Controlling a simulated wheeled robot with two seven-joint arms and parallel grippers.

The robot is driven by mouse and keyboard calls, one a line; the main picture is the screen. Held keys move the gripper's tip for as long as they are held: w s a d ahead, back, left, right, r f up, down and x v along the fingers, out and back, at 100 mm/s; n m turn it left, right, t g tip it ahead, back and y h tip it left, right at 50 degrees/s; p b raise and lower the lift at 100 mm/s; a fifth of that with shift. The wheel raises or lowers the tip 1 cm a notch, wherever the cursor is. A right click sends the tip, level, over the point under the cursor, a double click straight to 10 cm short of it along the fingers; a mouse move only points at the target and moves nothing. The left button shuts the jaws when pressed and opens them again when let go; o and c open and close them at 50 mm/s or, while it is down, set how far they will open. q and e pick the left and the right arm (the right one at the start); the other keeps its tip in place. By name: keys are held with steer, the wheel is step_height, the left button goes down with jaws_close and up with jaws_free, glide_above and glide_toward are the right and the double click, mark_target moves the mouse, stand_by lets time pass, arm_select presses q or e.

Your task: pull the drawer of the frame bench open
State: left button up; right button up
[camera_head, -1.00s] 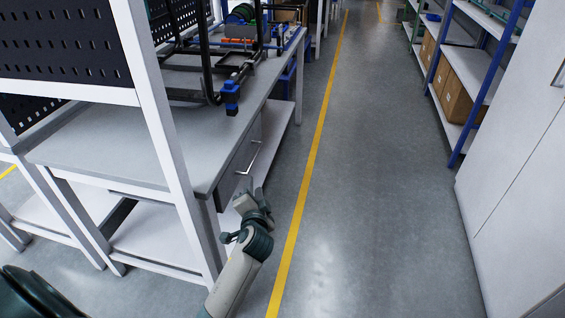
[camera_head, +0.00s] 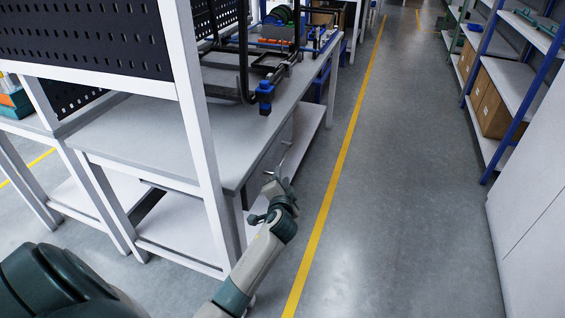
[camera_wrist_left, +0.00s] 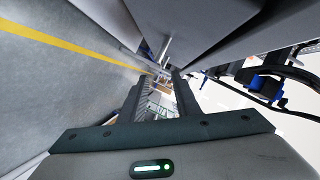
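The frame bench (camera_head: 150,130) stands at the left, with a grey top and white legs. Its drawer (camera_head: 262,172) is under the top on the aisle side and looks closed. The drawer's bar handle (camera_head: 287,147) shows just beyond my left gripper (camera_head: 280,183), which partly hides its near end. In the left wrist view the fingers of my left gripper (camera_wrist_left: 160,84) are apart with nothing clearly gripped. The handle (camera_wrist_left: 164,48) lies ahead, close to the fingertips; I cannot tell whether they touch it. My right gripper is not in view.
A black frame with a blue clamp (camera_head: 265,96) stands on the bench top. A lower shelf (camera_head: 303,135) lies under the bench. Shelving with boxes (camera_head: 492,108) and a white cabinet (camera_head: 530,215) stand at the right. The aisle floor (camera_head: 400,150) between is clear.

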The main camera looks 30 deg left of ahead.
mark_target(282, 164)
arm_select(q)
steer(key=x, duration=0.9)
steer(key=shift+w+a+f+b, duration=0.1)
steer(key=shift+w+a+b, duration=0.15)
steer(key=shift+b, duration=0.05)
steer(key=shift+x, duration=0.8)
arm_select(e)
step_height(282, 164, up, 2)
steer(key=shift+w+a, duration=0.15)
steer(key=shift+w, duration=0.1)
arm_select(q)
jaws_close()
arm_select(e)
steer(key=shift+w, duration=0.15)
